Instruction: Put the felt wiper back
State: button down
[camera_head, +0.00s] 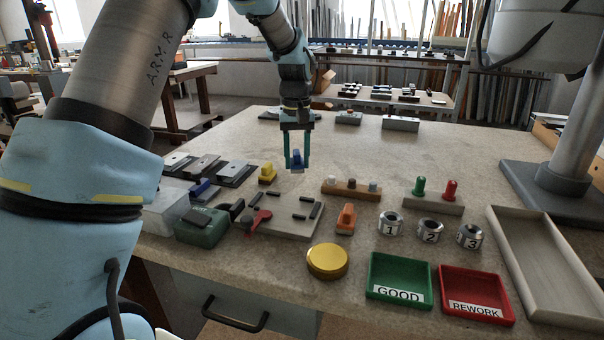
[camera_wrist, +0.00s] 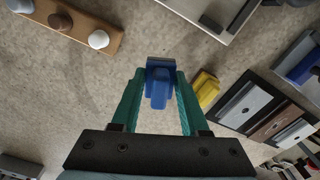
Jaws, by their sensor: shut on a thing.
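My gripper (camera_head: 298,166) is shut on a small blue block with a raised grip (camera_head: 297,158) and holds it above the table, behind the grey fixture plate. In the wrist view the blue block (camera_wrist: 159,84) sits between the green fingertips (camera_wrist: 158,88), clear of other things. I cannot tell for certain whether this blue block is the felt wiper. A similar yellow block (camera_head: 267,173) stands to its left and an orange one (camera_head: 345,218) nearer the front.
The grey plate (camera_head: 290,228) carries short dark strips. Numbered metal cups, a yellow disc (camera_head: 327,260), a green tray (camera_head: 399,306) and a red tray (camera_head: 476,317) lie forward.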

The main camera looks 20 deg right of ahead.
aim_at(297, 186)
jog(key=shift+f+p, duration=0.35)
jog(key=shift+f, duration=1.9)
jog(key=shift+f, duration=0.15)
jog(key=shift+c, duration=2.1)
grip_release()
notch_tip(297, 186, up, 12)
jog(key=shift+r+b, duration=0.15)
jog(key=shift+b, duration=0.65)
